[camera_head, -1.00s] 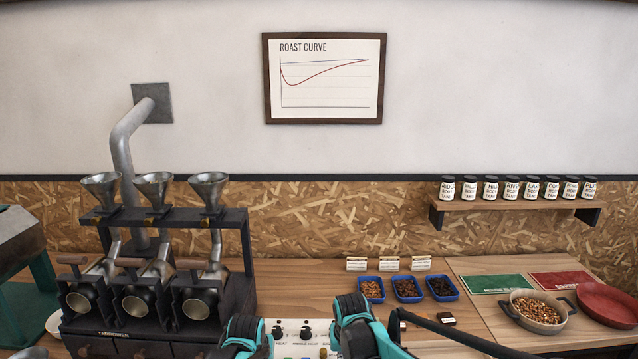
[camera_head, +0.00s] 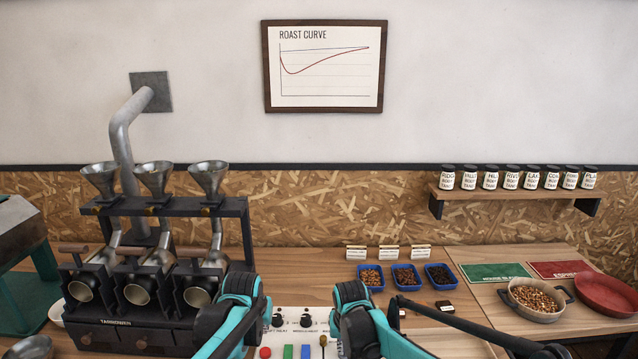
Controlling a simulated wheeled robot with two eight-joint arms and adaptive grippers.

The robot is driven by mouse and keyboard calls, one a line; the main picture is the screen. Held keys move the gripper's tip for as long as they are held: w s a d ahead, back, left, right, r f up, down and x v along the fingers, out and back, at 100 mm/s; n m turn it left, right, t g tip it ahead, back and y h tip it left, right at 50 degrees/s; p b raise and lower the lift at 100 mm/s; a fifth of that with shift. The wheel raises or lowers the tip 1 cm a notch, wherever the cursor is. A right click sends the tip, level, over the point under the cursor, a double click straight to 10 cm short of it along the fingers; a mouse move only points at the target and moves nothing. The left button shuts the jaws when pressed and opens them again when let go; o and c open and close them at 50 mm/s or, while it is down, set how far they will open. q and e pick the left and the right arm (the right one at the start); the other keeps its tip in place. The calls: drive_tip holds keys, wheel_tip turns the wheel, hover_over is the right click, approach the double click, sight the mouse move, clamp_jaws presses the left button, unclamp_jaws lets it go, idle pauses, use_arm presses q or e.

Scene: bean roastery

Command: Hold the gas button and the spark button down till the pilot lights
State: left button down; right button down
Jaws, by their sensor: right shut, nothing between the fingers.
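The control panel (camera_head: 293,337) lies low in the middle between my two arms. It has two black knobs, a red button (camera_head: 265,352), a green button (camera_head: 288,352), a blue button (camera_head: 305,352) and a small lever (camera_head: 323,341). The buttons are cut by the bottom edge, and I cannot read which is gas or spark. My right gripper (camera_head: 342,346) shows only in small part beside the panel's right side. It is shut and empty. My left arm is at the panel's left, with its fingertips out of view. No pilot flame shows.
A sample roaster (camera_head: 150,290) with three funnels stands left. Blue bean trays (camera_head: 441,277), a pan of beans (camera_head: 536,298) and a red dish (camera_head: 608,294) are right. A dark bar (camera_head: 460,322) slants across the right counter. Jars stand on a wall shelf (camera_head: 515,194).

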use_arm(q)
drive_tip(key=shift+r, duration=0.15)
